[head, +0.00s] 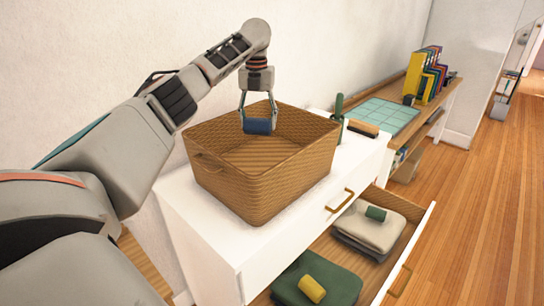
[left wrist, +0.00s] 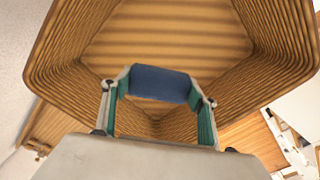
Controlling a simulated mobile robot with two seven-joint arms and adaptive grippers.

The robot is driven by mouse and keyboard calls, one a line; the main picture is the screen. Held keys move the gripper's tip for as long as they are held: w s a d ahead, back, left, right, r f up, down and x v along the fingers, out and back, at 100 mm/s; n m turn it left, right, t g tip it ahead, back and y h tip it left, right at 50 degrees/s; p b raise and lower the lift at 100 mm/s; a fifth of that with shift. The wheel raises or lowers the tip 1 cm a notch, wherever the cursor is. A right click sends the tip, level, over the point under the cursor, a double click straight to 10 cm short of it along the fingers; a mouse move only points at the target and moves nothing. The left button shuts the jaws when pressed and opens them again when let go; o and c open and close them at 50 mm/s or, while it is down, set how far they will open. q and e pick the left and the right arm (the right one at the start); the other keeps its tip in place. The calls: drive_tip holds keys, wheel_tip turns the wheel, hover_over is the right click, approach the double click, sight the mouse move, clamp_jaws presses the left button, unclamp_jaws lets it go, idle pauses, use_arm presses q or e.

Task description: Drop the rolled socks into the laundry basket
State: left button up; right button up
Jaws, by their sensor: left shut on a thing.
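My left gripper (head: 258,118) is shut on a dark blue rolled sock pair (head: 257,127), pointing down over the basket's opening. The blue roll also shows between the fingers in the left wrist view (left wrist: 160,84), with the basket floor below it. The brown woven laundry basket (head: 262,195) stands on the white dresser and looks empty. A green sock roll (head: 376,214) lies on folded light cloth in the open drawer. A yellow sock roll (head: 312,289) lies on dark green folded cloth there. My right gripper is not in view.
The white dresser (head: 200,240) has its drawer (head: 410,245) pulled out at the front. A shelf with a teal mat (head: 385,114) and upright books (head: 428,75) stands behind.

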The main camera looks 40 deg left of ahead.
use_arm(q)
drive_tip(key=o, duration=1.1)
drive_tip(key=shift+r, duration=3.8)
